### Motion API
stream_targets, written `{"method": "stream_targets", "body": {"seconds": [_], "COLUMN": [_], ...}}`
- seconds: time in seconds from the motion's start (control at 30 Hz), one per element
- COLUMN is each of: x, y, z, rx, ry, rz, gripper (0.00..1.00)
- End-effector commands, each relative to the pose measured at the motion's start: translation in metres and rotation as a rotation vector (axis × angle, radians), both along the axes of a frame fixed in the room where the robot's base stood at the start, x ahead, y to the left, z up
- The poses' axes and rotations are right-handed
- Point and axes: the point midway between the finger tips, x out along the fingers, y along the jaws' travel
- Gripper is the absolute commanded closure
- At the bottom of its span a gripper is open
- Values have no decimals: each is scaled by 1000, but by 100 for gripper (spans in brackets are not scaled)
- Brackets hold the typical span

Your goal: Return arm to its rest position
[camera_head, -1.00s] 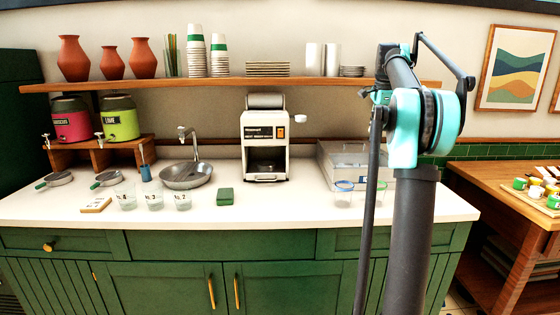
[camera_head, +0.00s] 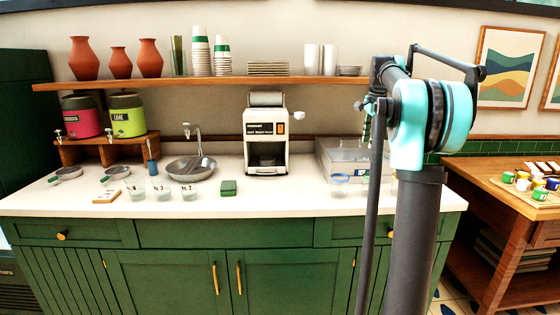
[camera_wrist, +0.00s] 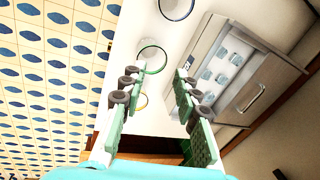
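My arm (camera_head: 425,125) stands upright on the right side of the head view, bent at the teal joint. Its forward part points away over the counter, so my gripper is mostly hidden there. In the wrist view my gripper (camera_wrist: 157,80) has its two green-padded fingers apart, with nothing held between them. A clear jar with a green rim (camera_wrist: 152,57) shows beyond the fingertips, apart from them as far as I can tell. A blue-rimmed jar (camera_wrist: 176,8) is farther up in that view.
A wooden shelf (camera_head: 230,84) hangs above. A wooden table (camera_head: 500,190) stands right.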

Motion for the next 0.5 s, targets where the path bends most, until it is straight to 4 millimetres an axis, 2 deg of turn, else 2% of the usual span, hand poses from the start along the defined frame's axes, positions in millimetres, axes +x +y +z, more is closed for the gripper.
{"method": "stream_targets", "body": {"seconds": [0.27, 0.37, 0.5], "x": [-41, -72, -133], "y": [34, 53, 81], "z": [-52, -85, -145], "rx": [-58, -93, -157], "ry": [-26, -40, -63], "rz": [228, 360, 583], "gripper": [69, 69, 69]}}
